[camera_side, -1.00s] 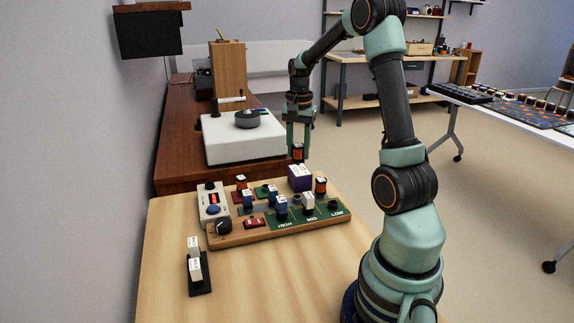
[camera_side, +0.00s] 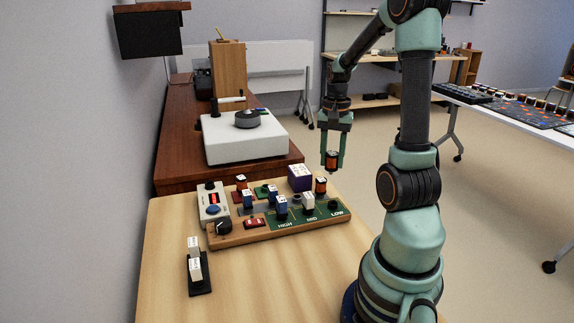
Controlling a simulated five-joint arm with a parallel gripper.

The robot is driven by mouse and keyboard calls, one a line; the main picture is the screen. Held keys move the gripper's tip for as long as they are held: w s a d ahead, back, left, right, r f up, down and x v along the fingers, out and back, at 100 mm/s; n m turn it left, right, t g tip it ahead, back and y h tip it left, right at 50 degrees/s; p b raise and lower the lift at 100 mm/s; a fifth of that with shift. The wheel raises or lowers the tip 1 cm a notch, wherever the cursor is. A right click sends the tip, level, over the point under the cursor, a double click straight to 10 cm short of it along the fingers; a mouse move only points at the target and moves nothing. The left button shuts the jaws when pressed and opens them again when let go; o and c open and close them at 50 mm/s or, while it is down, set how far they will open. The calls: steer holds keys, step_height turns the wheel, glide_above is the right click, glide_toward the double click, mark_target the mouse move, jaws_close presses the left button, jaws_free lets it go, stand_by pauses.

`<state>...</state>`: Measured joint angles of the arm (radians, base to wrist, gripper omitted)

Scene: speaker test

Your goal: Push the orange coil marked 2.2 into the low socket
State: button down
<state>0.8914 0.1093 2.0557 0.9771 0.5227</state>
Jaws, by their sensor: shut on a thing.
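My gripper (camera_side: 332,166) is shut on an orange and black coil (camera_side: 331,158). It holds the coil upright in the air, above and behind the right end of the wooden board. The coil's marking is too small to read. The low socket (camera_side: 333,206) is a dark round fitting at the right end of the green strip, by the word LOW. It looks empty. Two other orange-topped coils stand on the board, one at the right (camera_side: 320,186) and one at the back left (camera_side: 241,182); their markings are unreadable too.
Blue parts stand on the board, one at HIGH (camera_side: 282,207), with a white part (camera_side: 308,201) at MID. A purple box (camera_side: 300,178) stands behind. A meter (camera_side: 212,202) and black knob (camera_side: 223,227) are at left. A black holder (camera_side: 199,275) carries white blocks.

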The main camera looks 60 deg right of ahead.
steer(key=shift+s+a+f, duration=0.25)
steer(key=shift+s+f, duration=0.5)
steer(key=shift+f, duration=3.25)
steer(key=shift+f, duration=1.1)
steer(key=shift+c, duration=1.8)
jaws_free()
steer(key=shift+r, duration=0.1)
steer(key=shift+r, duration=3.7)
steer(key=shift+w, duration=0.1)
